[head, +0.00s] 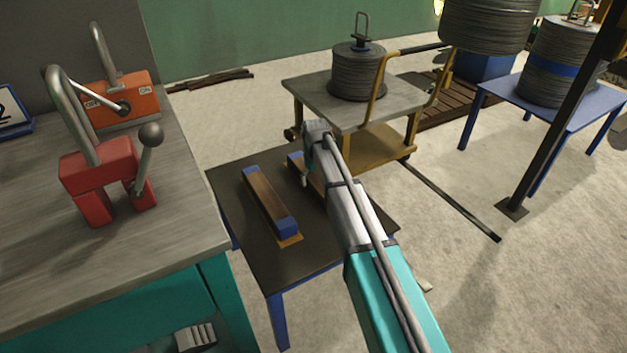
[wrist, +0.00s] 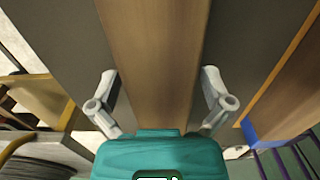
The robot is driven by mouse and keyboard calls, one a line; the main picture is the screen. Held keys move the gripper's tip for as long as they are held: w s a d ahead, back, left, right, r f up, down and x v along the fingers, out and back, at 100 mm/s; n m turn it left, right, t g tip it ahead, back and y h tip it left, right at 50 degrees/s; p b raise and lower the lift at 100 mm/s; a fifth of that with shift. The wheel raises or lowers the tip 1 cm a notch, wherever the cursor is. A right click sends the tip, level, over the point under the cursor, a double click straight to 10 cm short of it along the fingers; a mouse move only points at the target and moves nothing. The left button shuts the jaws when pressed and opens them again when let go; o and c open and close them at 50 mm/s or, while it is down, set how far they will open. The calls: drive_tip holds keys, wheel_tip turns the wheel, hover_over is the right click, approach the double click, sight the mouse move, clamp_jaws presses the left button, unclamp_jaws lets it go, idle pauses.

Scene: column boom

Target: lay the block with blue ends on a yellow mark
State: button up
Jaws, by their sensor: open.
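A brown block with blue ends (head: 268,203) lies on the low dark-topped table (head: 243,250), with a yellow mark (head: 290,241) showing at its near end. In the wrist view this block (wrist: 281,93) is at the right, with a yellow strip along its side. A second block (head: 295,159) with a blue far end lies to its right, partly hidden by my arm. My gripper (wrist: 160,103) is open over this second block (wrist: 155,55), one finger on each side, apart from it. Its near end is hidden in the head view.
A workbench (head: 130,235) with a red lever device (head: 100,175) and an orange one (head: 120,100) stands at the left. Behind is a cart (head: 400,98) with a wire spool (head: 357,75). A dark post (head: 560,120) stands at the right.

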sight(315, 176)
drive_tip(key=shift+r, duration=0.15)
wheel_tip(315, 176, up, 12)
drive_tip(key=p, duration=1.2)
idle(0.8)
drive_tip(key=s+d+m, duration=0.6)
drive_tip(key=s+d, duration=1.6)
drive_tip(key=s, duration=0.3)
drive_tip(key=shift+s+d+m, duration=0.3)
drive_tip(key=shift+s+m, duration=0.1)
